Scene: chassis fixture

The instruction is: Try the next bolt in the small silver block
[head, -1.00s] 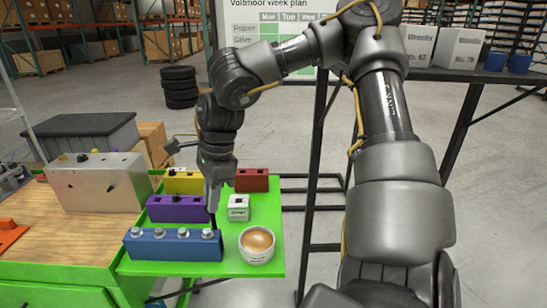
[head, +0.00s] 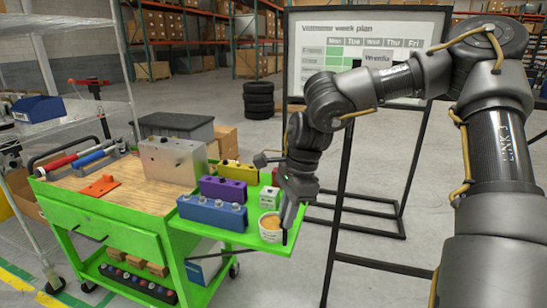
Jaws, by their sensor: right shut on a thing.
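The small silver block (head: 269,194) stands on the green side shelf, partly beside my right gripper. The blue block (head: 212,214) with several silver bolt heads on top lies at the shelf's front left. My right gripper (head: 286,228) points down at the right edge of the shelf, in front of and right of the small silver block, overlapping the white cup. It is shut on a thin dark thing, likely a bolt (head: 285,238), whose tip shows below the fingers. My left gripper is not in view.
A white cup (head: 265,235) with tan content stands at the shelf's front right. Purple (head: 222,189), yellow (head: 240,172) and red (head: 275,176) blocks stand behind. A large silver block (head: 165,160) and an orange piece (head: 100,186) are on the wooden top.

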